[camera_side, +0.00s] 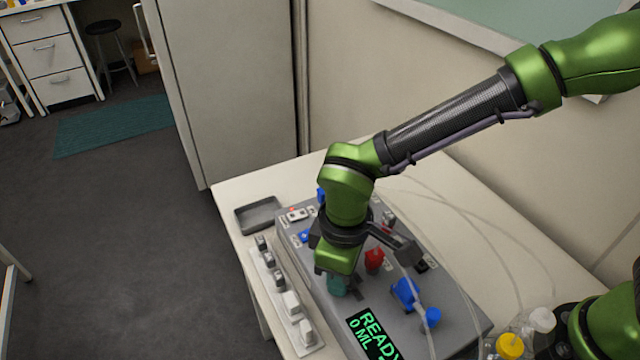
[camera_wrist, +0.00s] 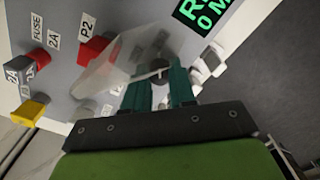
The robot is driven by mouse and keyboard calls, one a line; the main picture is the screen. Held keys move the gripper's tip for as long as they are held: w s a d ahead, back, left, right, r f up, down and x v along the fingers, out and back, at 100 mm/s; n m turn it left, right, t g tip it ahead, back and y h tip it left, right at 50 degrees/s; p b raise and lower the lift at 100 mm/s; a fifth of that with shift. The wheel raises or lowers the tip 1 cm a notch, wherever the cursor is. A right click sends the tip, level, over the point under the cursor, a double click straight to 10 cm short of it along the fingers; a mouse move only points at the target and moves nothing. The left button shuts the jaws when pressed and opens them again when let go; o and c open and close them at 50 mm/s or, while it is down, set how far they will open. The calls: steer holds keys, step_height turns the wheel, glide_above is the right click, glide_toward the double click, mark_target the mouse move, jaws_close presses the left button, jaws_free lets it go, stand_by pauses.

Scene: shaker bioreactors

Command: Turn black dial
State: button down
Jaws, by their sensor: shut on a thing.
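My gripper shows in the side view with its teal fingertips (camera_side: 337,285) low over the grey panel (camera_side: 455,318), left of a red knob. In the wrist view the teal fingers (camera_wrist: 162,80) reach down to the panel with a small gap between them. A small dark round dial (camera_wrist: 160,67) sits at the fingertips, and the fingers are closed on it. Its lower part is hidden by the fingers and a translucent plate. In the side view my gripper hides this dial.
A red knob (camera_side: 374,260), a blue part (camera_side: 405,292) and a READY 0 ML display (camera_side: 372,331) are close by on the panel. A white strip with several blocks (camera_side: 291,302) lies along its left. An empty grey tray (camera_side: 259,214) sits at the table corner.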

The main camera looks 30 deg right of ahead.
steer(key=shift+r+m, duration=0.1)
steer(key=shift+m, duration=0.4)
steer(key=c, duration=0.9)
jaws_free()
step_height(320, 180, up, 17)
steer(key=shift+f, duration=0.1)
